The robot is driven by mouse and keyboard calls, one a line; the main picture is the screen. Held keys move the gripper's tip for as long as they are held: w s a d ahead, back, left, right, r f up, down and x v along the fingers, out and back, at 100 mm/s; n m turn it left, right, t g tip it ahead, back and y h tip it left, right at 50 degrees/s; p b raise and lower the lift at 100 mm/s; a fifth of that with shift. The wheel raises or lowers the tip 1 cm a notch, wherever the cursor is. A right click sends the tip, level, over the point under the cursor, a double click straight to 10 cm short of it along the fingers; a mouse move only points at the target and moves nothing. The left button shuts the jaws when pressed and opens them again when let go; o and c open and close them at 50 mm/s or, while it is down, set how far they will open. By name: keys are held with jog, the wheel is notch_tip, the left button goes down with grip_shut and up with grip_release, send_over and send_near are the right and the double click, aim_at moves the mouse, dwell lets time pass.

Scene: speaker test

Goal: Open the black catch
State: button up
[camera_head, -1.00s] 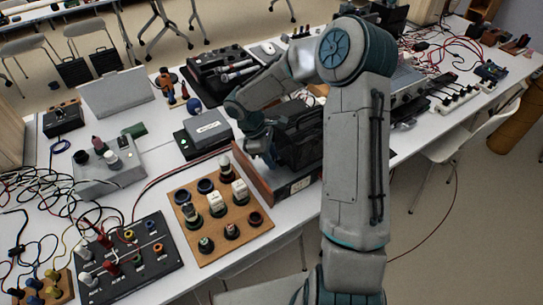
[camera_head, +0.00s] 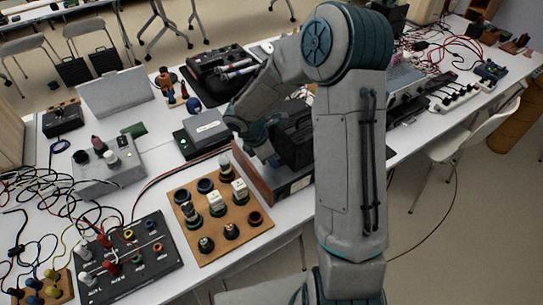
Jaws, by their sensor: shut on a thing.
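A box with a brown wooden side (camera_head: 250,180) and a dark front bearing a pale label stands at the table's front edge, right of the wooden board of knobs. My arm reaches over it from the right. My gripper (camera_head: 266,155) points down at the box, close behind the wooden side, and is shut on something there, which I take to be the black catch. The fingertips and the catch are too dark and small to make out. A black panel-like part (camera_head: 294,148) stands upright just right of the gripper, partly behind my arm.
A wooden board with several knobs (camera_head: 180,245) lies left of the box. A grey-topped device with a green light (camera_head: 208,128) stands behind it. A black terminal panel (camera_head: 160,262) and tangled cables lie front left. My arm hides the table's middle right.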

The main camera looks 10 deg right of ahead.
jog(key=shift+r+n+t, duration=0.1)
jog(key=shift+n+t, duration=0.2)
jog(key=shift+n, duration=0.3)
jog(key=o, duration=1)
jog(key=v, duration=1.3)
jog(key=shift+a+r, duration=0.1)
jog(key=shift+r, duration=0.25)
